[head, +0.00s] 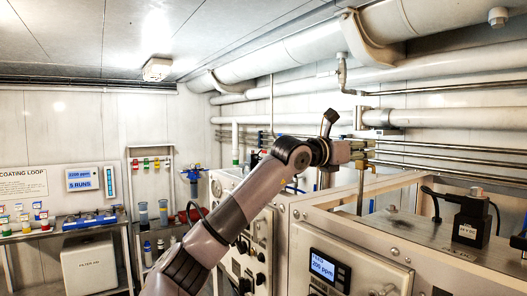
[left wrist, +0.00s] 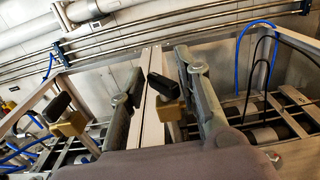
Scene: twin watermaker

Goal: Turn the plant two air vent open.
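In the left wrist view, a small brass valve with a black lever handle (left wrist: 163,86) shows between the two fingers of my left gripper (left wrist: 160,70). The fingers are spread, with a visible gap on each side of the handle, so the gripper is open and empty. A second brass valve with a black handle (left wrist: 62,103) stands to the left, outside the fingers. No label shows which valve is the plant two air vent. In the head view, my left arm reaches up to the pipes above the cabinets, where the gripper is small and hard to make out. My right gripper is not in view.
A steel-topped cabinet with a blue display (head: 330,268) stands at right, bearing a black actuator (head: 471,222). Thin metal pipes (head: 450,150) run along the wall behind my gripper. A bench (head: 62,232) with coloured bottles is at left. Frame rails surround the valves.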

